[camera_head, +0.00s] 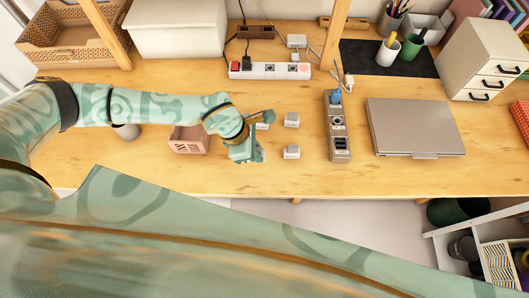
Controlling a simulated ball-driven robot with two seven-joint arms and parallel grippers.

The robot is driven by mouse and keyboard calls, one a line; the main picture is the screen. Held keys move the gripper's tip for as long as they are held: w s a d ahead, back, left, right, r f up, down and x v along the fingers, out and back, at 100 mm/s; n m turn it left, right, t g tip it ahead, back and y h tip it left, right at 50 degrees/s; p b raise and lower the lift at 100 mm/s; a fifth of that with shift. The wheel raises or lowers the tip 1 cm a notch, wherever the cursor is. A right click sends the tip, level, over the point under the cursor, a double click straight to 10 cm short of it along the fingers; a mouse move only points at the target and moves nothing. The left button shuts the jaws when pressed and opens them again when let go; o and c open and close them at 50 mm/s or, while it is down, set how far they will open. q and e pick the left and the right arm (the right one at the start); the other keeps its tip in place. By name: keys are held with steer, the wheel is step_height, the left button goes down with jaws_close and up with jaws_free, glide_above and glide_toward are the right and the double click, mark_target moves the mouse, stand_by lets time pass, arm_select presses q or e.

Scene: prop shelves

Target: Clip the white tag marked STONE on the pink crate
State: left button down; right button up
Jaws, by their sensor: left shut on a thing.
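The small pink crate (188,140) stands on the wooden table, left of my left gripper. My left gripper (250,148) reaches in from the left and is shut on a small white piece that its fingers mostly hide. I cannot tell whether this piece is the tag marked STONE, as no lettering is readable. Small white blocks lie to the right of the gripper, one farther back (291,119) and one nearer (291,152). Another pale piece (262,126) shows partly behind the gripper. My right gripper is not in view.
A grey socket block (338,128) and a closed laptop (414,127) lie to the right. A white power strip (270,71) lies behind. A grey cylinder (126,131) stands left of the crate, partly behind my arm. The table's front strip is clear.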

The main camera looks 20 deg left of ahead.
mark_target(264, 152)
arm_select(q)
steer(key=w+f, duration=0.1)
steer(key=w+f+b, duration=0.1)
steer(key=f, duration=0.1)
steer(key=w+f, duration=0.1)
steer(key=shift+w+d+f, duration=0.1)
steer(key=shift+d+f, duration=0.3)
steer(key=shift+w+d+f+b, duration=0.1)
steer(key=shift+w+f+b, duration=0.1)
steer(key=shift+f, duration=0.4)
steer(key=shift+w+f+b, duration=0.2)
steer(key=shift+f, duration=0.9)
steer(key=c, duration=1.4)
jaws_free()
steer(key=shift+f, duration=0.1)
steer(key=shift+o, duration=0.2)
